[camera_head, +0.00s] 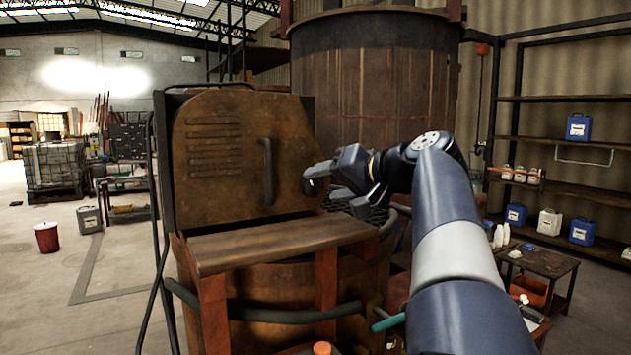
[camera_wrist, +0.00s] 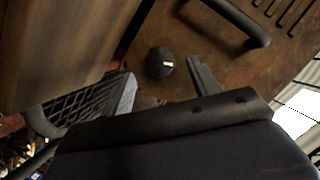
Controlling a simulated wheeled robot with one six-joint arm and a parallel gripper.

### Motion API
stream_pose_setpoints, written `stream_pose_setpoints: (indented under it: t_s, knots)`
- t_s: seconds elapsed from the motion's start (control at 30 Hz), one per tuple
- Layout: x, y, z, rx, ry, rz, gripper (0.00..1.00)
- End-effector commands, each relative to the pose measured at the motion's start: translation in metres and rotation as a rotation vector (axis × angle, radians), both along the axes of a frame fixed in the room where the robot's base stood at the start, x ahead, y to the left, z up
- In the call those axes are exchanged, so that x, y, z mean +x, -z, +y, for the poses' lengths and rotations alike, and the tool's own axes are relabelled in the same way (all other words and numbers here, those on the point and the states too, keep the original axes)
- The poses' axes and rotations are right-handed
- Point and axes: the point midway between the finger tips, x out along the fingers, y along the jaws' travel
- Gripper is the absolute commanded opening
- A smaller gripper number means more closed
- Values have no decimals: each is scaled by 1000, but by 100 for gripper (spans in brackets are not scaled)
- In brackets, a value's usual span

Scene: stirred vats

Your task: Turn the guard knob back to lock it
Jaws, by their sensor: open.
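The guard (camera_head: 225,160) is a rusty brown panel with slots and a dark bar handle (camera_head: 268,172). It stands upright above a wooden ledge. The guard knob (camera_wrist: 160,62) is round and black with a small pale mark, on the panel near the handle in the wrist view. In the head view the knob (camera_head: 308,187) is at the panel's right edge, partly hidden by my gripper (camera_head: 322,183). My gripper is open, with its fingers (camera_wrist: 164,84) on either side of the knob in the wrist view. I cannot tell whether they touch it.
A wooden ledge (camera_head: 270,243) juts out below the guard. A large rusty vat (camera_head: 375,85) stands behind. Shelves with jugs are at right; open floor is at left.

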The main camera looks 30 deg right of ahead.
Motion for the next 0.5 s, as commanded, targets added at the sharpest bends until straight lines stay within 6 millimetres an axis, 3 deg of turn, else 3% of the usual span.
stream_pose_setpoints:
  t_s: [0.2, 0.5]
  knots:
    - [26, 8, 9, 1, -1, 2, 58]
    - [33, 10, 10, -1, 1, 0, 58]
